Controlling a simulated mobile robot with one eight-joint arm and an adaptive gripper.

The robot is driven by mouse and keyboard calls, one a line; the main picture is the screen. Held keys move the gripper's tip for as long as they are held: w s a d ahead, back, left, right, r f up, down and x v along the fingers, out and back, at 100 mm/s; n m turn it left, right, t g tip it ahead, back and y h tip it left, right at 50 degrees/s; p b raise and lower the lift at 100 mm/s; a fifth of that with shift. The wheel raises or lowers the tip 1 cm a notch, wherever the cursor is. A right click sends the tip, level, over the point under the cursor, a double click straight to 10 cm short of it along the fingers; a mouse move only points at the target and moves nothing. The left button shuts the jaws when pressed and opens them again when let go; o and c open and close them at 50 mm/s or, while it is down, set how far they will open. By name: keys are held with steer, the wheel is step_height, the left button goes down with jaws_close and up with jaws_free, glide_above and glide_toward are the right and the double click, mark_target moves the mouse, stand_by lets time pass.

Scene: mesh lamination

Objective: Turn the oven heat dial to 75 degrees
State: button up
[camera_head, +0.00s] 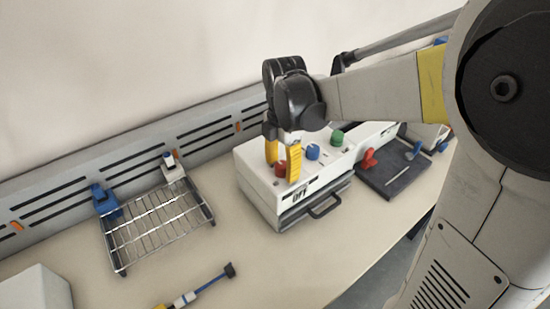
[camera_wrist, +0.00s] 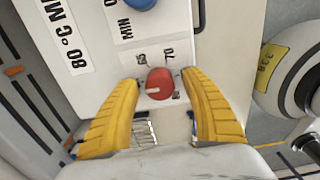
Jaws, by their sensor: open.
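The oven is a white box (camera_head: 256,186) on the bench, with a dark-handled front and a label reading OFF. A red dial (camera_head: 281,169) sits on its top, beside a blue knob (camera_head: 313,152) and a green knob (camera_head: 337,139). My gripper (camera_head: 282,166) is open, its yellow fingers pointing down on either side of the red dial. In the wrist view the red dial (camera_wrist: 160,84) lies between the two finger tips, with gaps visible on both sides. It has a pale mark at its lower left; a printed 70 and another partly unclear number stand beyond it.
A wire rack (camera_head: 157,226) with blue and white clips stands left of the oven. A dark board (camera_head: 392,172) with a red part lies to the right. A blue-and-yellow tool (camera_head: 198,289) lies in front. Bench space between rack and oven is clear. A slotted rail (camera_head: 130,155) runs behind.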

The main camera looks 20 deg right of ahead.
steer(key=shift+c, duration=0.5)
steer(key=c, duration=1.1)
